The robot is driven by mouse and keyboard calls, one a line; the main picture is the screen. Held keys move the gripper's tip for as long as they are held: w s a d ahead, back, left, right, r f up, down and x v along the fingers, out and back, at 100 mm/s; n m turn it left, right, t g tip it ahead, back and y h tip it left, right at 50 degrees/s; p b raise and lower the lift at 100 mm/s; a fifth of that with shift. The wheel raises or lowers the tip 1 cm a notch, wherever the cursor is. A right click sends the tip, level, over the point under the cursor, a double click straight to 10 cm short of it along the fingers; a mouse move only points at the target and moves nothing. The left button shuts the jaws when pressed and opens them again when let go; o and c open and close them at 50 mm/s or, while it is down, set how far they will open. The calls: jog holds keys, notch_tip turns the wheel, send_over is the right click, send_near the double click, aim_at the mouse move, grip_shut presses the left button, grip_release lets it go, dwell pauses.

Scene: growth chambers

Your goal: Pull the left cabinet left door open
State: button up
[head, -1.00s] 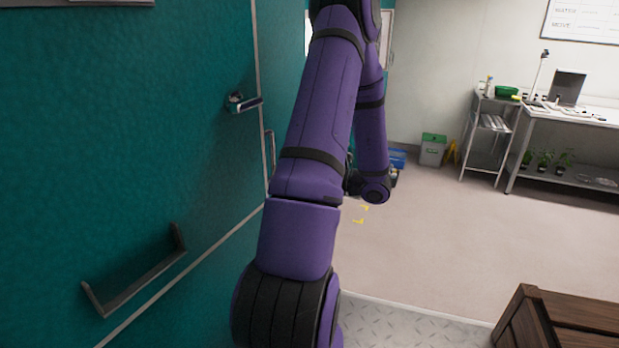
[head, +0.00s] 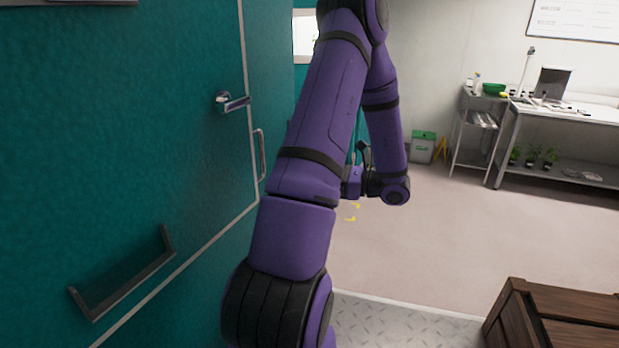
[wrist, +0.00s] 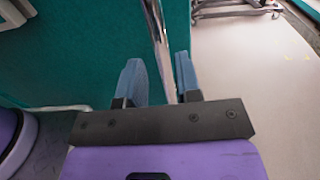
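In the wrist view, a teal panel (wrist: 90,50) fills the left and centre, with a shiny metal upright bar (wrist: 159,38) along its right edge. My gripper (wrist: 160,76) has its two blue-grey fingers apart, and the lower part of the bar shows between them, nearer the right finger. I cannot tell whether either finger touches it. In the head view, a narrow teal strip shows beside my gripper (head: 360,150), which is partly hidden by my purple arm. Whether this panel is the left door is unclear.
A large teal wall (head: 120,150) with a lever latch (head: 232,102), an upright handle (head: 261,155) and a low bar handle (head: 125,285) stands close on the left. A wooden crate (head: 560,315) is at lower right. Pale floor (head: 430,245) lies clear, with a bench (head: 560,115) behind.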

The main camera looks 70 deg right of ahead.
jog(key=shift+s, duration=1.8)
